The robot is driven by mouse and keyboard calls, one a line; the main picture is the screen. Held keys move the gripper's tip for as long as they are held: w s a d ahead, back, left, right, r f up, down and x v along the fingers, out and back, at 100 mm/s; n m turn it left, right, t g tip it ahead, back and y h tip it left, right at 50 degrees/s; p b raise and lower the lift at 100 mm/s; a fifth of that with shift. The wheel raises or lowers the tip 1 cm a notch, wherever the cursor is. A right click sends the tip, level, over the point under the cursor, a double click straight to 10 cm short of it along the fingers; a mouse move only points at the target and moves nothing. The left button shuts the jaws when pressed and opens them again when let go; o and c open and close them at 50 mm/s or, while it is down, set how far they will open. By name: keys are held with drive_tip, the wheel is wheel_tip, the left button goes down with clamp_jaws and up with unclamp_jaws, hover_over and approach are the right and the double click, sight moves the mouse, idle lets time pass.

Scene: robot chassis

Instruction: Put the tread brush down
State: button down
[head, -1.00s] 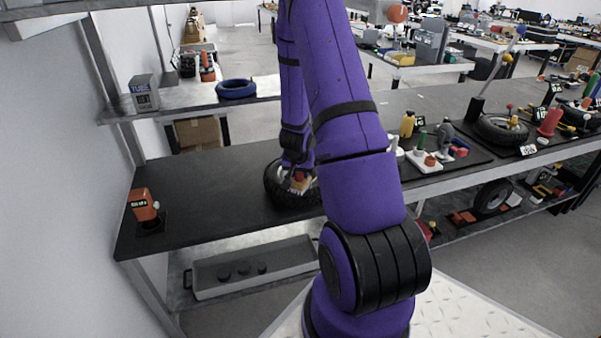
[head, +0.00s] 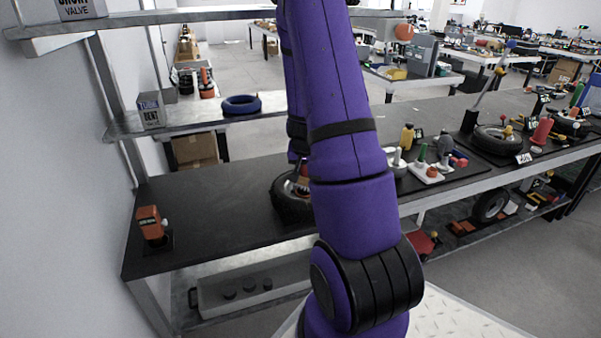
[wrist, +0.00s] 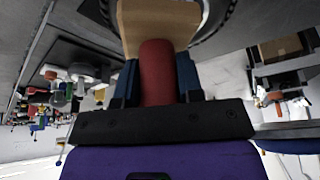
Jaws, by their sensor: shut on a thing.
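The tread brush (wrist: 158,22) has a red handle and a pale wooden block. My gripper (wrist: 154,85) is shut on the red handle, with a blue finger on each side. The wooden end points away from the gripper, close to a black tyre (wrist: 213,22); I cannot tell whether they touch. In the head view my arm hides most of the gripper and brush. The tyre lies on the dark bench (head: 205,205), partly behind my arm, with its left side showing (head: 290,203).
An orange boxy item (head: 151,226) stands at the bench's left end. The bench between it and the tyre is clear. A black mat with small bottles and a white tray (head: 426,172) lies to the right. A shelf above holds a blue ring (head: 240,104) and a tube box (head: 152,109).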

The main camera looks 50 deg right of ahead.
idle(0.6)
drive_tip(key=w+a+f+n+t+y, duration=0.1)
drive_tip(key=w+a+f+n, duration=0.3)
drive_tip(key=a, duration=0.6)
drive_tip(key=w+a+f+n+y, duration=0.1)
drive_tip(key=w+a+f+n, duration=0.3)
drive_tip(key=a, duration=0.6)
drive_tip(key=w+a+f+n+t+y, duration=0.1)
drive_tip(key=w+a+n, duration=0.2)
drive_tip(key=w+a, duration=0.5)
drive_tip(key=s+d+f+m, duration=0.1)
drive_tip(key=s+d, duration=0.4)
drive_tip(key=s, duration=0.3)
drive_tip(key=s+d+f+m, duration=0.1)
drive_tip(key=s+d, duration=0.4)
drive_tip(key=s, duration=0.3)
drive_tip(key=shift+w+d+f, duration=0.85)
drive_tip(key=shift+w+d, duration=0.15)
drive_tip(key=shift+w, duration=1.5)
drive_tip(key=shift+w+d+f, duration=0.85)
drive_tip(key=shift+w+d, duration=0.1)
drive_tip(key=shift+w, duration=1.6)
drive_tip(key=shift+w+d+f, duration=0.85)
drive_tip(key=shift+w+d, duration=0.15)
drive_tip(key=shift+w, duration=1.5)
drive_tip(key=c, duration=0.8)
unclamp_jaws()
drive_tip(key=shift+f, duration=0.15)
drive_tip(key=shift+o, duration=0.2)
